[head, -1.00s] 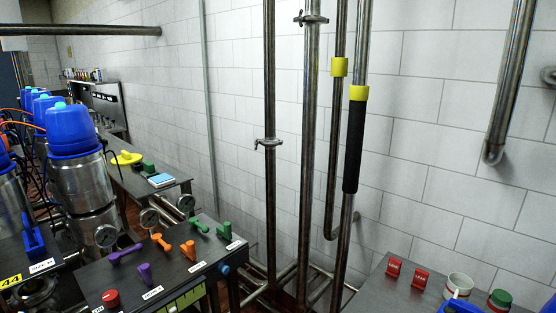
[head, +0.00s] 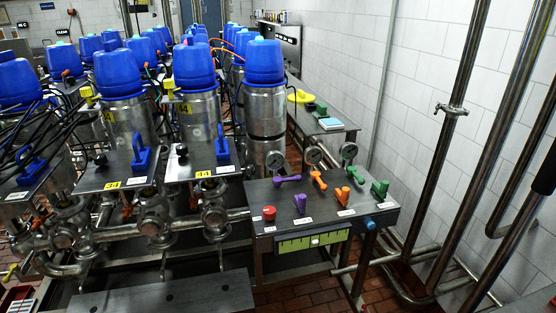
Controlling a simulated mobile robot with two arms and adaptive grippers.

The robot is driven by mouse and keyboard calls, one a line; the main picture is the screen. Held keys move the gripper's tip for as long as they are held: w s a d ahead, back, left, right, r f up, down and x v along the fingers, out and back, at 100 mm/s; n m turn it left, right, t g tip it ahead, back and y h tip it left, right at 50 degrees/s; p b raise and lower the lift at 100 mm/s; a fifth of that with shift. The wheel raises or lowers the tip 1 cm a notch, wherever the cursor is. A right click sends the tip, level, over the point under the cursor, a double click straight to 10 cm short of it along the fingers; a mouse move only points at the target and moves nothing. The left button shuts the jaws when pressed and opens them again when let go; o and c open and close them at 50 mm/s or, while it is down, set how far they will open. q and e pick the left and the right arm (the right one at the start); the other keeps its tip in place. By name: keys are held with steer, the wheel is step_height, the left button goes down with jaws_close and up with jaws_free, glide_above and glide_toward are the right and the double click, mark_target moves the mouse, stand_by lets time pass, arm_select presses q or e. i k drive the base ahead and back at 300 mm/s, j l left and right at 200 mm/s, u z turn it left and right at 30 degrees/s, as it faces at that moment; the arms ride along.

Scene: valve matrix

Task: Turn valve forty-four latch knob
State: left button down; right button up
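A dark plate with a yellow tag that seems to read 44 (head: 205,173) sits below a blue-capped steel valve (head: 198,112) near the middle of the head view. On this plate stand a small black knob (head: 182,150) at the left and an upright blue handle (head: 222,146) at the right. A similar plate tagged 34 (head: 112,185) lies to its left, with its own black knob (head: 101,160) and blue handle (head: 141,153). Neither of my grippers shows in the view, and nothing touches the knobs.
A control table (head: 372,212) with a red button (head: 269,212) and purple, orange and green levers stands right of the plate. Steel pipes (head: 442,150) run along the tiled wall at right. A grey low step (head: 160,295) lies in front; brick floor shows around it.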

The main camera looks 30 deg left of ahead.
mark_target(169, 85)
steer(key=u, duration=1.55)
